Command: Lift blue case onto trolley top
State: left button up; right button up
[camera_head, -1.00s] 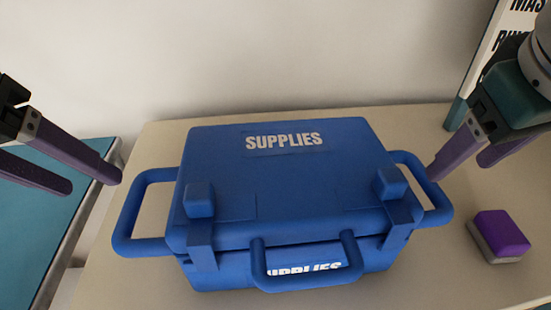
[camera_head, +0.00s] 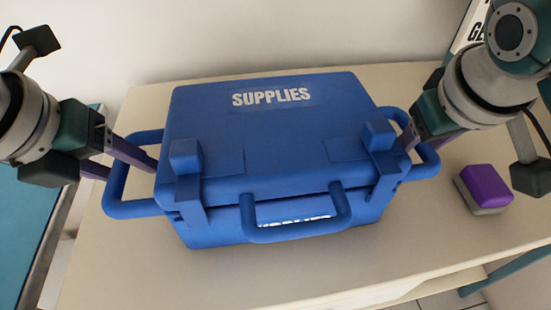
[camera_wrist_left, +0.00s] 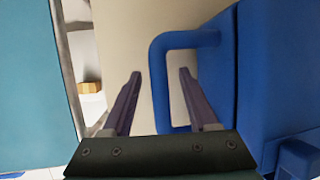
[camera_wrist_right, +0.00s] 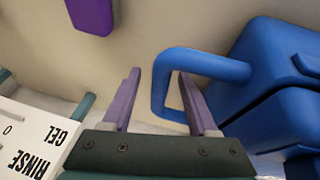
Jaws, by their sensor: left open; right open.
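The blue case (camera_head: 265,130), lettered SUPPLIES, sits closed on a beige tabletop (camera_head: 130,275). It has a loop handle on each side and one in front. My left gripper (camera_head: 131,168) is open at the case's left handle (camera_head: 116,190); in the left wrist view the handle's outer bar (camera_wrist_left: 159,85) lies between the spread fingers. My right gripper (camera_head: 412,150) is open at the right handle (camera_head: 428,158); in the right wrist view that handle's outer bar (camera_wrist_right: 160,88) lies between its fingers. Contact cannot be told.
A teal surface with a metal edge (camera_head: 30,235) lies left of the table, possibly the trolley top. A purple and grey block (camera_head: 485,187) lies right of the case. A lettered sign or box (camera_wrist_right: 40,135) stands near my right gripper. A wall is behind.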

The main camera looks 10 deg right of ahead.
pick_arm(q)
grip_shut()
pick_arm(e)
grip_shut()
pick_arm(q)
jog(key=shift+r, duration=0.15)
pick_arm(e)
jog(key=shift+r, duration=0.1)
dwell(0.9)
